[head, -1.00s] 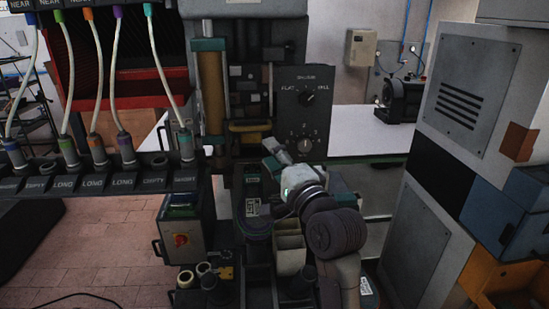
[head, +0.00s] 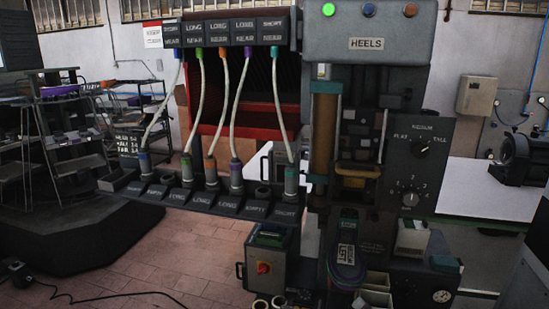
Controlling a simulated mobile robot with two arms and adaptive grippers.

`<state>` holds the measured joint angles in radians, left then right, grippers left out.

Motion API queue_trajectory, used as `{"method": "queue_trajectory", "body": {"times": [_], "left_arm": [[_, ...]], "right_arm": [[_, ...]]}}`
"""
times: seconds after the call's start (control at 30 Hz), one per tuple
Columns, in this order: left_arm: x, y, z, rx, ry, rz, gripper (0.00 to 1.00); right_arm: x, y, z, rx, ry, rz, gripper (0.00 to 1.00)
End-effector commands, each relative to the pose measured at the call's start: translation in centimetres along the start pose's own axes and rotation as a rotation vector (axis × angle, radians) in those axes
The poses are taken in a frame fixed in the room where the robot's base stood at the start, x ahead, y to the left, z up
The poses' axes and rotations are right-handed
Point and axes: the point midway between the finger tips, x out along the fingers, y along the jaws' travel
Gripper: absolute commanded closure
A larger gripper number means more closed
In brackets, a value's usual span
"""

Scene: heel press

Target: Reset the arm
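Neither of my grippers nor my arms can be made out in the head view. The heel press (head: 366,62) stands right of the middle, with a "HEELS" label and a lit green lamp (head: 328,9) on top. Its dark control panel (head: 432,165) has an upper knob (head: 421,149) between FLAT and TALL and a lower numbered knob (head: 411,198). Pale hoses (head: 238,100) with coloured ends hang from an upper labelled rail (head: 223,30) to sockets on a lower labelled rail (head: 205,200).
A grey box with a red switch (head: 264,267) stands below the lower rail. Small pale bins (head: 374,299) sit at the bottom, right of the middle. A white-topped bench (head: 490,190) is at the right. Shelves (head: 75,140) stand at the left; tiled floor (head: 150,262) is partly open, with a cable across it.

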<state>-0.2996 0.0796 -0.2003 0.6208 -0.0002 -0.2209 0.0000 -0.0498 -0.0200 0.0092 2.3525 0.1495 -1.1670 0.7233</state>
Motion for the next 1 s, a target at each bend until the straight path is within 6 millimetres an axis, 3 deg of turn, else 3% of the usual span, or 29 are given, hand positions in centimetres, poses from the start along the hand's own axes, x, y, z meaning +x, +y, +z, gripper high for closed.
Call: {"method": "queue_trajectory", "body": {"times": [0.03,0.1,0.2,0.4,0.63,0.7,0.87,1.0], "left_arm": [[0.0,0.0,0.0,0.000,0.000,0.000,1.00],[0.0,0.0,0.0,0.000,0.000,0.000,1.00],[0.0,0.0,0.0,0.000,0.000,0.000,1.00],[0.0,0.0,0.0,0.000,0.001,0.000,1.00],[0.0,0.0,0.0,0.000,0.001,0.000,1.00],[0.5,0.0,0.0,-0.001,0.002,0.000,1.00],[1.1,0.1,0.2,-0.001,-0.001,0.001,1.00],[1.8,0.1,0.3,-0.001,-0.001,0.000,1.00]], "right_arm": [[-0.8,2.8,3.0,-0.103,-0.077,0.078,0.61],[-2.2,6.0,6.3,-0.248,-0.182,0.164,0.61],[-4.6,9.7,10.1,-0.414,-0.319,0.248,0.61],[-9.2,14.6,15.3,-0.655,-0.555,0.339,0.61],[-14.6,18.8,19.4,-0.864,-0.803,0.381,0.61],[-12.4,20.3,20.7,-0.854,-0.800,0.383,0.61],[-9.3,23.8,23.8,-0.849,-0.818,0.387,0.61],[-6.7,27.8,27.3,-0.846,-0.839,0.393,0.61]]}}
